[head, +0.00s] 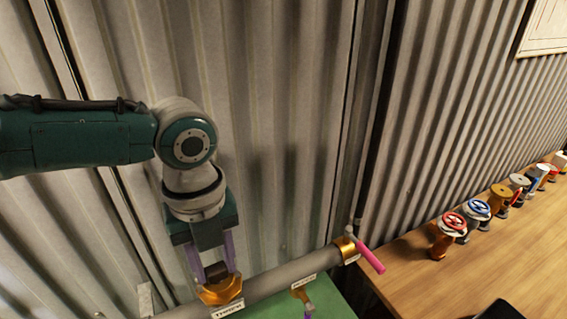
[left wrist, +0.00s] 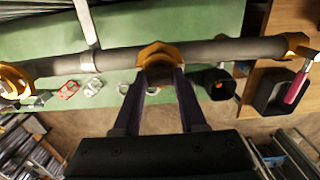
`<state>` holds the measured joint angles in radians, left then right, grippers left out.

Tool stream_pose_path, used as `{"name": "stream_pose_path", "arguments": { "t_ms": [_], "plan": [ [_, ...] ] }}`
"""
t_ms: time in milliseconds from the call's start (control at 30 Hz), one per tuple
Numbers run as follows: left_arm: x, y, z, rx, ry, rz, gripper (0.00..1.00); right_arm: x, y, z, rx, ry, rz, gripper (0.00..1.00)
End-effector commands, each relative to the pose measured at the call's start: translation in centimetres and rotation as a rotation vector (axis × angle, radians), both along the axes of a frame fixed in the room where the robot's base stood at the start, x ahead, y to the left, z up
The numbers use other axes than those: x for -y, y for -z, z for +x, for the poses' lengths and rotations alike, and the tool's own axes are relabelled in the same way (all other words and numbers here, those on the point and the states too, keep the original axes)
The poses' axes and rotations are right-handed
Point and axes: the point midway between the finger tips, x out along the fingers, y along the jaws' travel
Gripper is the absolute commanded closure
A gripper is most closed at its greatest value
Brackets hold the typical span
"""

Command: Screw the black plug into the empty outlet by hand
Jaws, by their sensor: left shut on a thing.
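My left gripper (head: 215,268) points down over a gold outlet (head: 222,293) on the grey pipe, above a white label. It is shut on the black plug (head: 216,271), a small dark piece between its purple fingers. The plug sits at the outlet's mouth; I cannot tell how deeply it is seated. In the left wrist view the fingers (left wrist: 158,78) reach to the gold outlet (left wrist: 156,50), and the plug is hard to make out between them. My right gripper is not in view.
The pipe (head: 275,280) runs over a green bench (head: 335,306). Its right end has a pink lever (head: 371,258). Another gold fitting (head: 301,293) hangs nearby. Several valves with red and blue handwheels (head: 453,222) stand on the wooden table (head: 440,280). Corrugated wall (head: 270,120) rises behind.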

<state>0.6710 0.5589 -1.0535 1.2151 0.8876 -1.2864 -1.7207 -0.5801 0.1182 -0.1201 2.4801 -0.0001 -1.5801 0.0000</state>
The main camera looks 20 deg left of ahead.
Motion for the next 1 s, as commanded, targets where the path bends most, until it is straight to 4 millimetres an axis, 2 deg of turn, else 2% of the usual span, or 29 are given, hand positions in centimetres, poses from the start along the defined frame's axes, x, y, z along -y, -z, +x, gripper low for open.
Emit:
{"name": "stream_pose_path", "arguments": {
  "t_ms": [33,167,467,567,700,800,1000],
  "plan": [
    [0.0,0.0,0.0,0.000,0.000,0.000,0.86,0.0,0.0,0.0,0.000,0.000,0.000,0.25],
    [0.0,0.0,0.0,0.000,0.001,0.000,1.00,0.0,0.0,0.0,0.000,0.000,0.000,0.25],
    [0.0,0.0,0.0,0.001,0.009,-0.001,1.00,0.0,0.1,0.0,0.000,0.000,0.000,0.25],
    [-0.1,0.2,0.0,0.001,0.109,0.000,1.00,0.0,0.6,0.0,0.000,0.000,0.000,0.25],
    [0.0,0.2,0.1,0.003,0.352,0.001,1.00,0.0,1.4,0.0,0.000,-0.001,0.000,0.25],
    [0.0,0.1,0.1,0.002,0.466,-0.001,1.00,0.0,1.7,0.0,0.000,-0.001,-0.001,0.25],
    [0.0,0.0,0.0,0.001,0.505,0.000,1.00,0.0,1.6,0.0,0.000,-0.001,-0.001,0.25]
  ]
}}
